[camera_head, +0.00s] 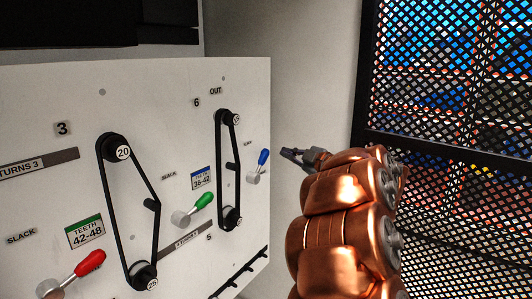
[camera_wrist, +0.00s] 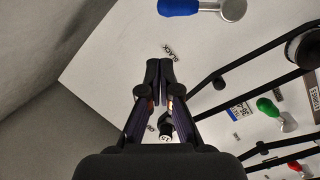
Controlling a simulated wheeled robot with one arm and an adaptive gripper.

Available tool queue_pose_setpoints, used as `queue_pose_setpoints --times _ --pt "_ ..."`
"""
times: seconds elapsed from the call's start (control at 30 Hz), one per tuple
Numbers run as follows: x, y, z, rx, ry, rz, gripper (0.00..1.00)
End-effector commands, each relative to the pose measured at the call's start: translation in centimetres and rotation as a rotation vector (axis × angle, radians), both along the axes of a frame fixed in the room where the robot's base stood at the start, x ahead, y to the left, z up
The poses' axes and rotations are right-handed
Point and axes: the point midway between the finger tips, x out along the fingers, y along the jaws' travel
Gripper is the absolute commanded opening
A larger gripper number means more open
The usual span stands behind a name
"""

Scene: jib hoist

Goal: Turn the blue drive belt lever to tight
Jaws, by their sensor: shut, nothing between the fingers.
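The blue drive belt lever (camera_head: 263,157) is on the right part of the white panel. Its handle points up and slightly right from a round grey hub (camera_head: 253,178). In the wrist view the blue handle (camera_wrist: 180,7) and its hub (camera_wrist: 232,9) lie at the top edge, partly cut off.
A black belt on pulleys (camera_head: 235,118) runs just left of the blue lever. A green lever (camera_head: 203,201) and a red lever (camera_head: 90,263) are farther left. A black mesh fence (camera_head: 450,90) stands right of my arm. Bare wall lies between panel and fence.

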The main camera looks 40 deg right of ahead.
Motion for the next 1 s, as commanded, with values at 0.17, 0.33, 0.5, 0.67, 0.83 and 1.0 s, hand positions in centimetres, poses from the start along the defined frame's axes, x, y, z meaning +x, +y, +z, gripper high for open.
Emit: queue_pose_setpoints --times 0.17,0.33,0.5,0.67,0.83,1.0 --pt "-1.4 0.9 -0.3 0.012 0.013 0.113 0.00" --pt "-1.9 1.5 -0.7 0.023 0.019 0.161 0.00" --pt "-0.6 1.9 -0.8 0.025 0.018 0.166 0.00" --pt "1.9 2.8 -0.8 0.026 0.019 0.166 0.00" --pt "4.8 3.6 -0.8 0.024 0.019 0.165 0.00" --pt "7.6 4.5 -0.9 0.024 0.018 0.167 0.00"
